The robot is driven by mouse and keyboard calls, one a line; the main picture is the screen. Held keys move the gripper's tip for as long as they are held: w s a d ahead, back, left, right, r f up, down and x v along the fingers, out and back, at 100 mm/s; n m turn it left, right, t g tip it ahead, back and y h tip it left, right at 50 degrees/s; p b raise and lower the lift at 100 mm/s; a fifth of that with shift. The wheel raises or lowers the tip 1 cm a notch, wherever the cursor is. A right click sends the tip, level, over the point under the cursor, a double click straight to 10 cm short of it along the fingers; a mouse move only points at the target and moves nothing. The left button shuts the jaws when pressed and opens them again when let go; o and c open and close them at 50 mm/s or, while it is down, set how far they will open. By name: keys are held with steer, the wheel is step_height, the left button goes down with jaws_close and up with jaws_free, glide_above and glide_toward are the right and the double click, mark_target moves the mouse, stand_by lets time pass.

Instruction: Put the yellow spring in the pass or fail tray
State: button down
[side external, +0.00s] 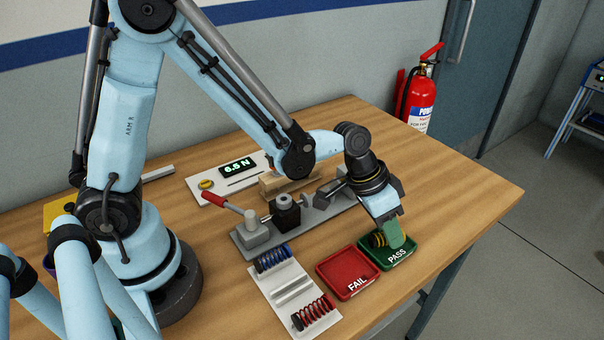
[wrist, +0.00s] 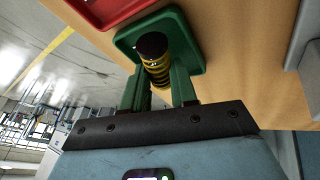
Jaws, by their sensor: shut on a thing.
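The yellow spring (side external: 377,240) is at the green PASS tray (side external: 407,255), in the side view. It also shows in the wrist view (wrist: 158,68), with dark coils and a black end, between the green fingers. My gripper (side external: 389,238) is shut on the spring, low over the PASS tray. In the wrist view the tray (wrist: 196,62) lies just beyond the spring. I cannot tell whether the spring touches the tray floor. The red FAIL tray (side external: 347,272) is empty, left of the PASS tray.
A white rack (side external: 291,290) holds a blue spring (side external: 272,258) and a red spring (side external: 312,314). A grey test fixture with a red-handled lever (side external: 214,199) stands behind the trays. A display (side external: 238,167) reads 6.5 N. The table's right side is clear.

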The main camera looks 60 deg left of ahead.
steer(key=shift+f, duration=0.6)
steer(key=c, duration=0.9)
jaws_free()
steer(key=shift+r, duration=0.3)
steer(key=v, duration=1.3)
steer(key=shift+s+a+r+n+t+y, duration=0.2)
steer(key=shift+s+a+n+t+y, duration=0.7)
steer(key=shift+a, duration=0.85)
steer(key=shift+s+a+r+n+t+y, duration=0.2)
steer(key=shift+s+a+n+t+y, duration=0.25)
steer(key=shift+s+a, duration=1.1)
steer(key=shift+s+a+r+n+t+y, duration=0.15)
steer(key=shift+s+a+n+t+y, duration=0.6)
steer(key=shift+a, duration=1.25)
